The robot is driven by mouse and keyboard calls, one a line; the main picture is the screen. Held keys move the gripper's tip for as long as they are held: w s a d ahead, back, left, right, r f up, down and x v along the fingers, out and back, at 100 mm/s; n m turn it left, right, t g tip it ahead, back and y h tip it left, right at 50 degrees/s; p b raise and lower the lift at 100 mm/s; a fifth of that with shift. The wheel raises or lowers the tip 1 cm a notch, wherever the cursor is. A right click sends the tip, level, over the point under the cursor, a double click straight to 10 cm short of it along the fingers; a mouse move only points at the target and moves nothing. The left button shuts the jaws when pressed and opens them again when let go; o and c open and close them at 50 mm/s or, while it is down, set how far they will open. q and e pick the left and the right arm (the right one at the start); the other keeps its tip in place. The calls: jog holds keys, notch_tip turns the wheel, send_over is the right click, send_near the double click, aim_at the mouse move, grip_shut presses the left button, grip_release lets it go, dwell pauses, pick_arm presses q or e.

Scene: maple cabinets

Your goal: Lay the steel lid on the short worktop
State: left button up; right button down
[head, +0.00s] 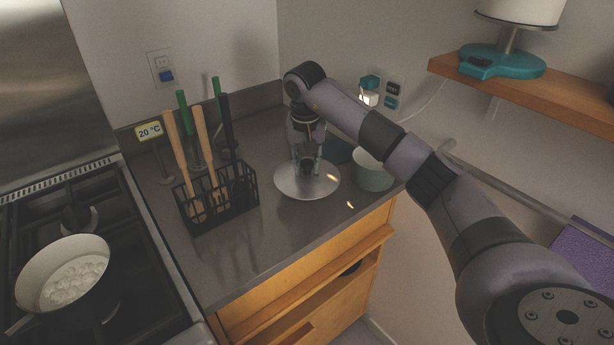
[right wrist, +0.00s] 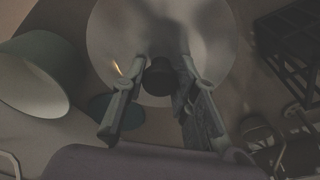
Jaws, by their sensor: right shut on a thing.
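The steel lid (head: 292,184) is a round shiny disc with a dark knob, at the short worktop (head: 240,259) beside the stove. It also shows in the right wrist view (right wrist: 210,30). My right gripper (head: 307,166) points down over the lid and is shut on its knob. In the right wrist view the fingers (right wrist: 161,77) stand on both sides of the dark knob. The lid looks level. I cannot tell whether it touches the worktop or is just above it. My left gripper is not in view.
A black rack (head: 227,203) with wooden-handled and green-handled utensils stands left of the lid. A pale green pot (head: 374,174) stands close on its right, near the wall. A white pan (head: 62,274) sits on the stove. The worktop's front part is clear.

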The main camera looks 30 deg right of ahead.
aim_at(307, 177)
notch_tip(307, 177, down, 4)
jog(key=shift+a+f+p, duration=0.1)
jog(key=shift+p, duration=0.2)
jog(key=shift+f, duration=0.25)
jog(key=c, duration=1.3)
grip_release()
jog(key=shift+f, duration=0.15)
jog(key=shift+r, duration=0.3)
jog(key=r, duration=0.4)
jog(key=s+r+b, duration=0.1)
jog(key=r, duration=0.2)
jog(key=a+r, duration=0.1)
jog(key=r, duration=0.3)
jog(key=shift+s+r+b, duration=0.2)
jog(key=shift+r+b, duration=0.1)
